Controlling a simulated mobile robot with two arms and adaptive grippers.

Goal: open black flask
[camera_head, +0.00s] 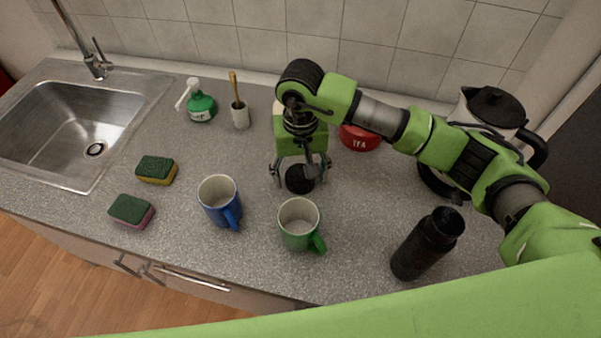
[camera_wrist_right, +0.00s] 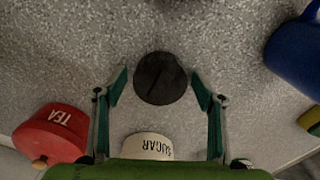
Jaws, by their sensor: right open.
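The black flask (camera_head: 427,243) stands upright at the right front of the counter. Its top end looks dark, and I cannot tell for sure whether it is open. A round black lid-like piece (camera_head: 299,179) sits on the counter behind the green mug. It also shows as a dark disc with a line across it in the right wrist view (camera_wrist_right: 160,78). My right gripper (camera_head: 301,176) points down over this piece, fingers open on either side of it and apart from it. My left gripper is not in view.
A green mug (camera_head: 299,226) and a blue mug (camera_head: 219,202) stand in front. A red tea canister (camera_wrist_right: 55,130) and a white sugar canister (camera_wrist_right: 148,146) are close to the gripper. A kettle (camera_head: 489,110) stands at right, two sponges (camera_head: 156,169) and a sink (camera_head: 75,125) at left.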

